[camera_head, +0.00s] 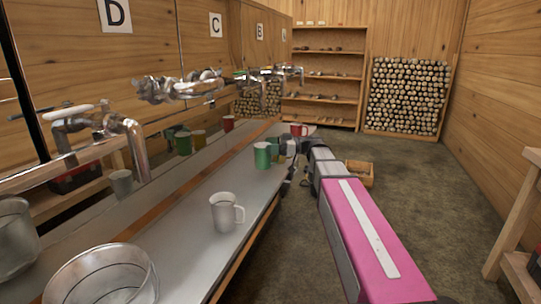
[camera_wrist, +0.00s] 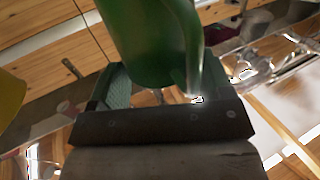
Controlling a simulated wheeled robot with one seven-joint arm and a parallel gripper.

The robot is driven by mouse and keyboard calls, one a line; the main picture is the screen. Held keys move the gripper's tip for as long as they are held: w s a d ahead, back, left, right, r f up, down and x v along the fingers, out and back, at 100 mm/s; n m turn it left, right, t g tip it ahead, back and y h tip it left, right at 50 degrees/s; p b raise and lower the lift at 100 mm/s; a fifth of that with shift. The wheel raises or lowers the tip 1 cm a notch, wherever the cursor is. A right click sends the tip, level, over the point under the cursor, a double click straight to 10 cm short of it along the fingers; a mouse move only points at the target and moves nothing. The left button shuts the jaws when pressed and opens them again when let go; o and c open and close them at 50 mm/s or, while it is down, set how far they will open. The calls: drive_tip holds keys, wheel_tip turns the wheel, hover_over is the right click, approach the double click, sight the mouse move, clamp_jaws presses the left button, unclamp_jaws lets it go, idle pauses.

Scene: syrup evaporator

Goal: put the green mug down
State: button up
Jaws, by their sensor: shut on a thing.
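The green mug (camera_head: 262,155) is upright over the grey metal counter (camera_head: 190,242), in the middle distance. I cannot tell whether its base touches the counter. My gripper (camera_head: 280,153) reaches it from the right and is shut on it. In the wrist view the green mug (camera_wrist: 150,40) fills the space between the fingers of my gripper (camera_wrist: 155,85), and its upper part is cut off by the frame edge.
Metal buckets (camera_head: 103,280) are at the near left. Taps (camera_head: 100,125) line the wall. A yellow thing (camera_wrist: 10,98) is at the wrist view's left edge.

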drive_tip(key=shift+f, duration=1.75)
drive_tip(key=shift+f, duration=0.1)
drive_tip(key=o, duration=1.2)
